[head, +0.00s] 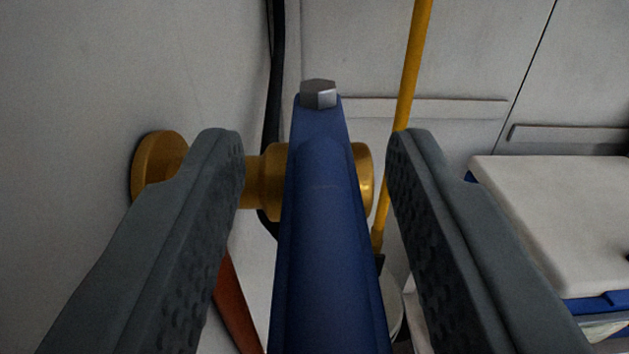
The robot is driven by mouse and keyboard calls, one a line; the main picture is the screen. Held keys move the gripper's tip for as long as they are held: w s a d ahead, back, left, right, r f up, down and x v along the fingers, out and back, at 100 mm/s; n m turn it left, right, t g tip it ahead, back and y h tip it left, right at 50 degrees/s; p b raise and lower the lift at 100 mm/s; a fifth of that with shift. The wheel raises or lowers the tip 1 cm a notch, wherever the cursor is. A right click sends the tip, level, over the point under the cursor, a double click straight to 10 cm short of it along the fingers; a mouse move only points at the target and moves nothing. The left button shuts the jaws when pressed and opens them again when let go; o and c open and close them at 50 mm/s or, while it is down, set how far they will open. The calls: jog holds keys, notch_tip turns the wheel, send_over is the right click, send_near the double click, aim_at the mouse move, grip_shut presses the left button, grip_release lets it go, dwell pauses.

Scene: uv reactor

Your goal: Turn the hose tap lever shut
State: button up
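The blue tap lever (322,230) runs from the bottom of the head view up to a grey hex bolt (318,93). It crosses in front of the brass tap body (265,178), whose round flange (158,170) meets the wall on the left. My gripper (315,145) is open, with one dark grey finger on each side of the lever. Gaps show between the lever and both fingers at the tips. The lower end of the lever is cut off by the frame.
A black hose or cable (273,75) hangs behind the tap. A yellow pole (411,70) stands to its right. A white-topped unit with blue edges (560,215) is at the right. A red-orange strip (235,305) shows low behind the left finger. A pale wall (80,70) stands close on the left.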

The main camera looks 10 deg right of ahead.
jog(key=v, duration=1.7)
jog(key=shift+s, duration=0.2)
jog(key=s+d+r+n+t+y, duration=0.1)
jog(key=s+d+r+y, duration=0.1)
jog(key=s+d+r, duration=0.5)
jog(key=s+d+r+t+y, duration=0.1)
jog(key=s+d+r, duration=0.25)
jog(key=d, duration=0.55)
jog(key=s+d+r+n+t+y, duration=0.1)
jog(key=s+d+r+y, duration=0.1)
jog(key=s+d+r, duration=0.35)
jog(key=s+d+f+g, duration=0.1)
jog(key=s+d+f, duration=0.2)
jog(key=s+d, duration=0.3)
jog(key=s+d+f+g, duration=0.1)
jog(key=s+d+f, duration=0.2)
jog(key=s+d, duration=0.4)
jog(key=s+d+f+g+h, duration=0.1)
jog(key=s+d+f, duration=0.2)
jog(key=s+d, duration=0.4)
jog(key=s, duration=0.7)
jog(key=shift+s+d+f+n, duration=0.2)
jog(key=shift+f+n, duration=0.1)
jog(key=shift+f, duration=0.1)
